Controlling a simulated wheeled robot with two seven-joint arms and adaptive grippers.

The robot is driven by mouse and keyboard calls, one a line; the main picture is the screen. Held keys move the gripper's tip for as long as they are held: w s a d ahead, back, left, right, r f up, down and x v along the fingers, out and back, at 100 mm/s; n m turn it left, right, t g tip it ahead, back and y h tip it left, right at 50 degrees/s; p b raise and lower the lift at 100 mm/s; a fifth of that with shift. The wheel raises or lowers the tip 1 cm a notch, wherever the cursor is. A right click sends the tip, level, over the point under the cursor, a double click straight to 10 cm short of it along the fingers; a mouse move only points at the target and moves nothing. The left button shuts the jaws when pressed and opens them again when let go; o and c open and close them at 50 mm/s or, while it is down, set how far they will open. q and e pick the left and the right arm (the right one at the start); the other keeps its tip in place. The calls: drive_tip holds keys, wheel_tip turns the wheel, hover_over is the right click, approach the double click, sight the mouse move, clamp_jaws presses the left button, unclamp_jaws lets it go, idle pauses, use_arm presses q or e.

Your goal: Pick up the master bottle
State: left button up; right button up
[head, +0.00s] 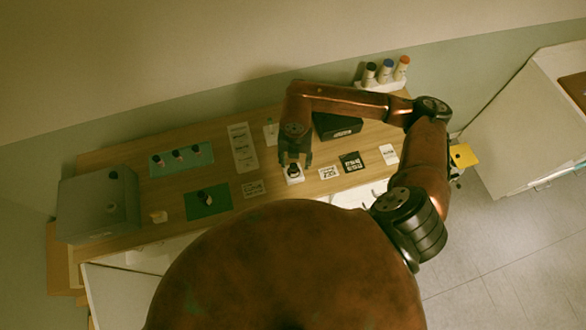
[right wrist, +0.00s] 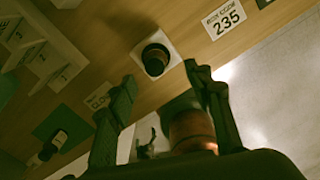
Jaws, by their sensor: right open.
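A dark-capped bottle (head: 294,171) stands on a small white square (head: 295,180) near the table's front middle. The bottle (right wrist: 155,58) and its white square (right wrist: 172,47) also show in the right wrist view. No label shows which bottle is the master. My right gripper (head: 295,163) is open and empty over the white square, fingers pointing down; in the right wrist view the bottle lies just past the gap between its fingertips (right wrist: 160,74). My left gripper is out of view.
A lighter green mat (head: 182,171) holds a row of small bottles at the back left. A grey box (head: 98,204) stands at the left end. A black box (head: 337,127) and printed cards (head: 328,172) lie nearby. A white rack (head: 379,86) holds three capped bottles at the back.

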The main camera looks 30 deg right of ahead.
sight(293, 166)
drive_tip(key=f, duration=0.1)
drive_tip(key=f+p, duration=0.1)
drive_tip(key=f, duration=0.1)
drive_tip(key=shift+w+a+f, duration=0.15)
drive_tip(key=shift+w+f, duration=0.15)
drive_tip(key=shift+w, duration=0.1)
drive_tip(key=shift+f+p, duration=0.3)
drive_tip(key=shift+f, duration=0.35)
drive_tip(key=shift+s, duration=0.1)
drive_tip(key=c, duration=1)
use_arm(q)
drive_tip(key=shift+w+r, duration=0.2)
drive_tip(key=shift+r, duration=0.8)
use_arm(e)
drive_tip(key=shift+c, duration=1.2)
